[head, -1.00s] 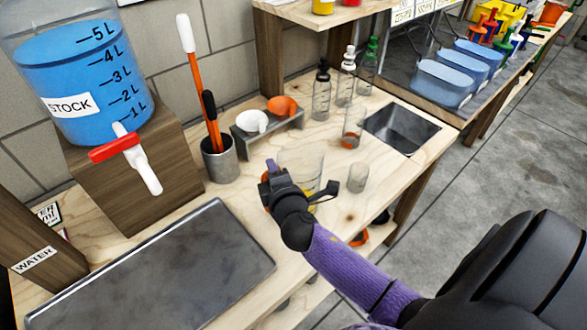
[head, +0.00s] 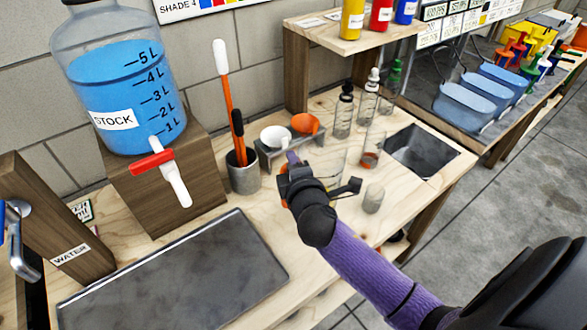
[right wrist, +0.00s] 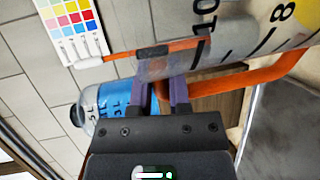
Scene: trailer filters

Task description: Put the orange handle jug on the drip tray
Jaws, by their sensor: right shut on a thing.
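The orange handle jug (head: 338,160) is a clear jug, mostly hidden behind my right gripper (head: 292,178) in the head view. In the right wrist view its clear wall with black marks (right wrist: 240,22) and its orange handle (right wrist: 240,82) show close up. The right gripper's purple fingers (right wrist: 163,95) are shut on the handle. The drip tray (head: 175,280) is a dark, flat metal tray in the front left of the bench, bare on top. The jug is to the right of the tray, and I cannot tell if it touches the bench. My left gripper is not in view.
The blue stock tank (head: 125,95) with its red-handled tap (head: 155,160) stands behind the tray.

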